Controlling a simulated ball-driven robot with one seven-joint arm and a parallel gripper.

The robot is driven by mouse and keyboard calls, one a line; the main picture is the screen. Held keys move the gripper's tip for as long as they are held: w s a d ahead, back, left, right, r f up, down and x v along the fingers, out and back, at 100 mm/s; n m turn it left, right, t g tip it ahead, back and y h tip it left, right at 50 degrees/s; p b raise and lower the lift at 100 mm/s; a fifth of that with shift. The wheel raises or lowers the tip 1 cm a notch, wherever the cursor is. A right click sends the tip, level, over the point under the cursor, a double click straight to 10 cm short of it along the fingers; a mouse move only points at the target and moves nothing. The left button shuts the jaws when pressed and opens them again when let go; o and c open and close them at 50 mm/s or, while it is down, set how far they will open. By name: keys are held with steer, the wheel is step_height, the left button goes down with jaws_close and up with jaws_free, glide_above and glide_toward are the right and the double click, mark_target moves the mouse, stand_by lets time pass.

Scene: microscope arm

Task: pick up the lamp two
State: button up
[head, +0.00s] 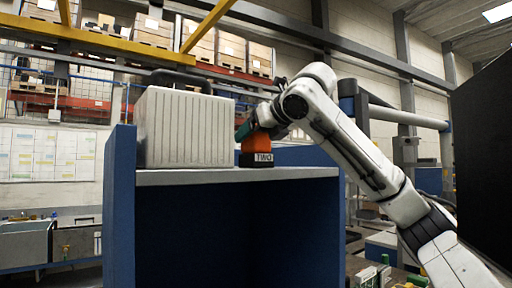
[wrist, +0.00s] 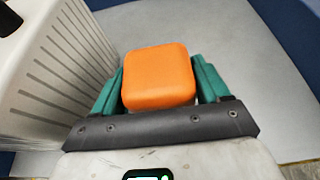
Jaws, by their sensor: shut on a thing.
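The lamp two (head: 256,143) is an orange block on a dark base marked "TWO". In the head view it stands upright on the grey top of a blue cabinet, right of a white ribbed box. In the wrist view its orange top (wrist: 158,77) sits between the green fingers of my gripper (wrist: 158,88). My gripper (head: 247,130) is shut on the lamp's upper part, one finger on each side. In the head view the far finger is hidden. The base appears to touch the shelf top.
The white ribbed box (head: 187,128) stands close on the left, and its side also shows in the wrist view (wrist: 60,75). The grey cabinet top (head: 300,172) is clear to the right. A blue panel rises behind. A dark panel (head: 485,125) stands at far right.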

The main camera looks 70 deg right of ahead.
steer(key=c, duration=0.6)
steer(key=shift+c, duration=0.2)
steer(key=shift+r, duration=0.1)
